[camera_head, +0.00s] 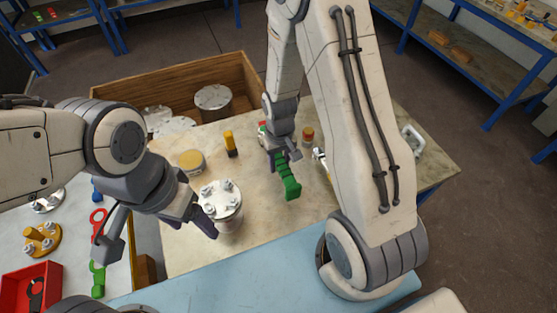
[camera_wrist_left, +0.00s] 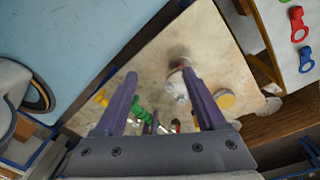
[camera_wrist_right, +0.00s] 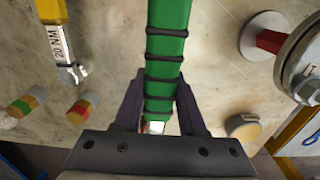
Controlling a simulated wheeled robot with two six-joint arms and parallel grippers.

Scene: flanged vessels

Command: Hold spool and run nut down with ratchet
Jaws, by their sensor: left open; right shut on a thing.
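The spool (camera_head: 222,206) is a metal flanged vessel standing upright on the table, with several bolts and nuts on its top flange. It also shows in the left wrist view (camera_wrist_left: 176,86), by one finger, and its flange edge is in the right wrist view (camera_wrist_right: 302,62). My left gripper (camera_head: 160,240) is open and empty, just left of the spool; I cannot tell whether a finger touches it. My right gripper (camera_head: 282,158) is shut on the green ratchet handle (camera_head: 289,184), which also fills the middle of the right wrist view (camera_wrist_right: 168,50). The ratchet's head is mostly hidden.
A yellow-handled tool marked 20 NM (camera_wrist_right: 55,40) lies near the ratchet. A yellow-topped tin (camera_head: 191,162) and an upright yellow-and-black tool (camera_head: 230,144) stand behind the spool. A wooden crate (camera_head: 235,72) borders the back. A red bin (camera_head: 30,288) sits at left.

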